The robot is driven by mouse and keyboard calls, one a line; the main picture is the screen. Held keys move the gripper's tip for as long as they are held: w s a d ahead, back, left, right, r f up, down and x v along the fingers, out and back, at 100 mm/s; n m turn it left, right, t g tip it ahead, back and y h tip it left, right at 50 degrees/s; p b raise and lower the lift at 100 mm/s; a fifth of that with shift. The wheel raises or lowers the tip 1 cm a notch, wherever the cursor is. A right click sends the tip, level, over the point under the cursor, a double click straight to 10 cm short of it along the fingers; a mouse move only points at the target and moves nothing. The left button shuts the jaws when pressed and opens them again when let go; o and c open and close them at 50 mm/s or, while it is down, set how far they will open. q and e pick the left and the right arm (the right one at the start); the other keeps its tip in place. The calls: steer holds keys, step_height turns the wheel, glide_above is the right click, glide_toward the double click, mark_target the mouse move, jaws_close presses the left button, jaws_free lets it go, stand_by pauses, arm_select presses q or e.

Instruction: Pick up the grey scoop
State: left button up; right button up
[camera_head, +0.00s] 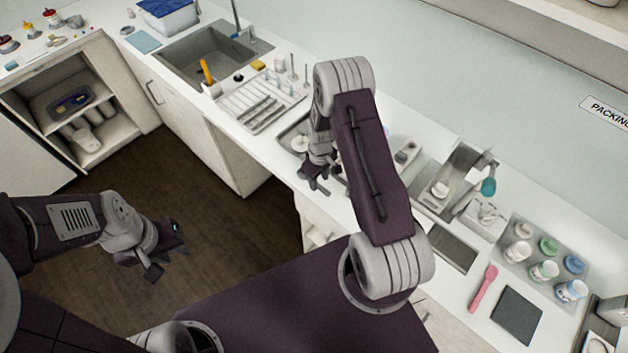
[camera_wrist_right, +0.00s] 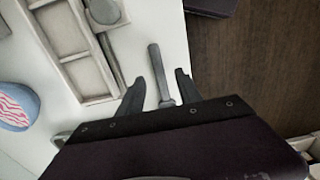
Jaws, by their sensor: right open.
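A grey handle (camera_wrist_right: 158,70), which looks like the grey scoop's, lies on the white counter near its edge. In the right wrist view it runs between the two fingers of my right gripper (camera_wrist_right: 160,88); its lower end is hidden behind the gripper body. The fingers are apart and I see no grip on it. In the head view my right gripper (camera_head: 317,178) hangs over the counter's front edge, where the scoop cannot be made out. My left gripper (camera_head: 155,258) is over the floor, away from the counter; its opening is unclear.
A striped round thing (camera_wrist_right: 16,106) is at the left. In the head view, a sink (camera_head: 205,55), a pink spatula (camera_head: 484,288), a dark square (camera_head: 517,315) and several tubs stand along the counter.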

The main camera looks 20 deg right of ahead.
step_height(320, 180, down, 2)
steer(key=shift+f, duration=0.1)
steer(key=shift+w+f, duration=0.2)
steer(key=shift+w, duration=0.05)
steer(key=shift+s+r, duration=0.1)
steer(key=shift+s, duration=0.1)
jaws_close()
steer(key=shift+w, duration=0.15)
